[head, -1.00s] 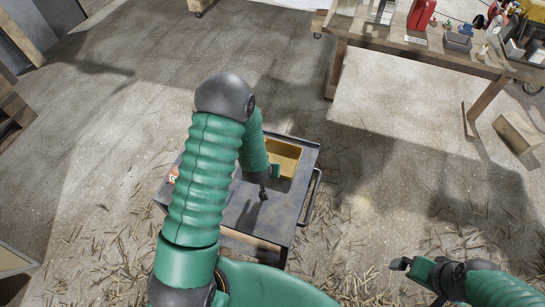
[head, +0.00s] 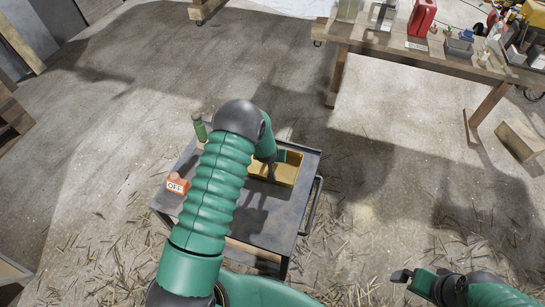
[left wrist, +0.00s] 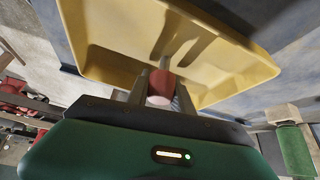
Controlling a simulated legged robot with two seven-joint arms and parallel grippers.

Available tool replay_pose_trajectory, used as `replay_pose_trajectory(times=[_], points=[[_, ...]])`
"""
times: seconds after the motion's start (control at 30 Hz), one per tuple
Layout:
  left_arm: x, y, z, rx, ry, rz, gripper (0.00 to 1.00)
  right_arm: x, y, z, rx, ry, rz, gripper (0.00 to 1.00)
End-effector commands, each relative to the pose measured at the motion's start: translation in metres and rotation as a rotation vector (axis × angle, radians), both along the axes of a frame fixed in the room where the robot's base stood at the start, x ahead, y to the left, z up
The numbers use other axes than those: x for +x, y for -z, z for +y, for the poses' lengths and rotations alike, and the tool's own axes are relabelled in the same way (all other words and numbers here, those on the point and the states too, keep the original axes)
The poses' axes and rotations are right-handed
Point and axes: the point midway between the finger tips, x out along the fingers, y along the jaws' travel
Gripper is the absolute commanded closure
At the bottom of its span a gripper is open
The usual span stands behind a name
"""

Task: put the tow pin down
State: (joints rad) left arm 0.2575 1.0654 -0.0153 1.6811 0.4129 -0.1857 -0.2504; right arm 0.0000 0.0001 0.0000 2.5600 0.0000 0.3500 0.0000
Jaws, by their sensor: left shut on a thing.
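The tow pin (left wrist: 161,88) shows in the left wrist view as a short reddish, round-ended piece between my left gripper's fingers. My left gripper (left wrist: 160,95) is shut on it, above a yellow tray (left wrist: 105,65); I cannot tell whether the pin touches the tray. In the head view the yellow tray (head: 288,171) sits on a dark cart top, and my left gripper (head: 271,177) reaches over it. The pin is too small or hidden to make out there. My right gripper (head: 402,276) is at the lower right, away from the cart; its jaw opening is unclear.
The cart top (head: 265,220) has bare room in front of the tray. An orange block marked OFF (head: 178,185) is near its left edge. A green cylinder (head: 200,129) stands at the back left corner. A wooden workbench (head: 400,45) with tools stands behind right.

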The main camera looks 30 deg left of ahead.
Motion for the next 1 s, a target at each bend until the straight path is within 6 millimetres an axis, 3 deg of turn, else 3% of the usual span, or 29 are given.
replay_pose_trajectory(times=[0.03,0.2,0.53,1.0], points=[[0.000,0.001,0.000,0.000,0.000,0.000,0.70,0.000,0.001,0.000,0.000,0.000,0.000,0.00],[0.000,0.001,0.000,0.000,0.000,0.000,0.51,0.000,0.001,0.000,0.000,0.000,0.000,0.00],[-0.001,-0.005,-0.001,0.000,0.000,0.000,0.51,0.000,-0.003,0.000,0.000,0.000,0.000,0.00],[-0.052,-0.094,-0.024,0.001,0.000,-0.002,0.51,0.000,-0.034,0.000,0.000,0.000,0.000,0.00]])
